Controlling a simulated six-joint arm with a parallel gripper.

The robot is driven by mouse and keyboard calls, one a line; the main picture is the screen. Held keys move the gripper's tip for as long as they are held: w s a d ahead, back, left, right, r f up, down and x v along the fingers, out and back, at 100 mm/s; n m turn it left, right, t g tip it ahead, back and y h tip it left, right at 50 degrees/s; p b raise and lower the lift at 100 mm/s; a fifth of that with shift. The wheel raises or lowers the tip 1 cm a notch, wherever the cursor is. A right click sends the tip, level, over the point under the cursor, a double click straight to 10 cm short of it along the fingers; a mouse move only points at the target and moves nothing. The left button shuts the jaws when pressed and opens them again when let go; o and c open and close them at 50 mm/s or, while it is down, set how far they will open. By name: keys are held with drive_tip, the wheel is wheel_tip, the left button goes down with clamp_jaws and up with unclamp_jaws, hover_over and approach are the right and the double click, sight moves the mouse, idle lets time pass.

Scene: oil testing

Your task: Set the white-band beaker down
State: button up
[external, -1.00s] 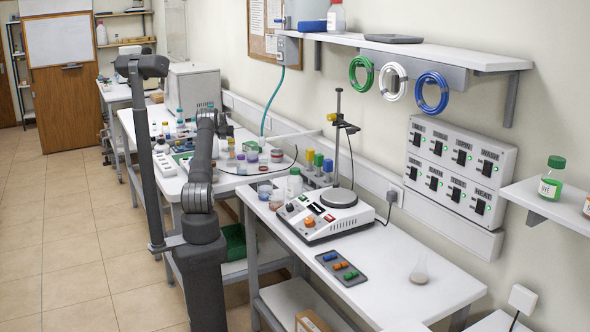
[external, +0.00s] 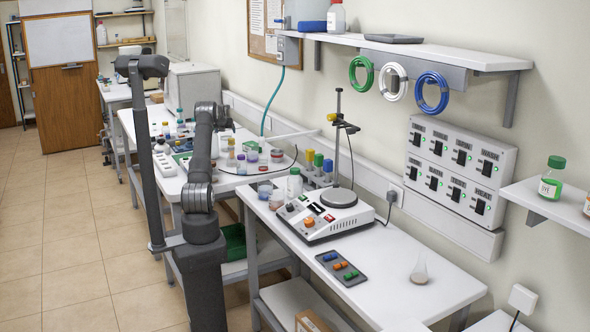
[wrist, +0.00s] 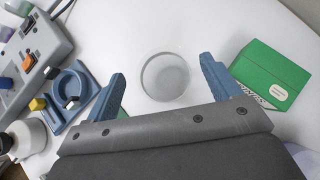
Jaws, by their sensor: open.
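In the wrist view, a clear, greyish round beaker (wrist: 165,77) stands on the white table top, seen from above. No white band can be made out on it, so I cannot confirm it is the white-band beaker. My gripper (wrist: 163,68) is open, with one blue finger on each side of the beaker and a visible gap to both. In the external view my arm reaches to the far bench, where my gripper (external: 224,122) is small and partly hidden by the arm. The beaker cannot be picked out there.
In the wrist view, a green box (wrist: 271,75) lies close to the right finger. A blue holder (wrist: 70,92) and a grey switch panel (wrist: 30,58) lie to the left. White table top is bare beyond the beaker. Several bottles crowd the far bench.

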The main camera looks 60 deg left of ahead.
drive_tip(key=shift+r, duration=2.1)
wheel_tip(320, 180, down, 7)
drive_tip(key=x, duration=0.3)
drive_tip(key=shift+f, duration=0.2)
wheel_tip(320, 180, up, 3)
drive_tip(key=shift+f, duration=0.2)
drive_tip(key=shift+r, duration=0.6)
drive_tip(key=shift+f, duration=0.1)
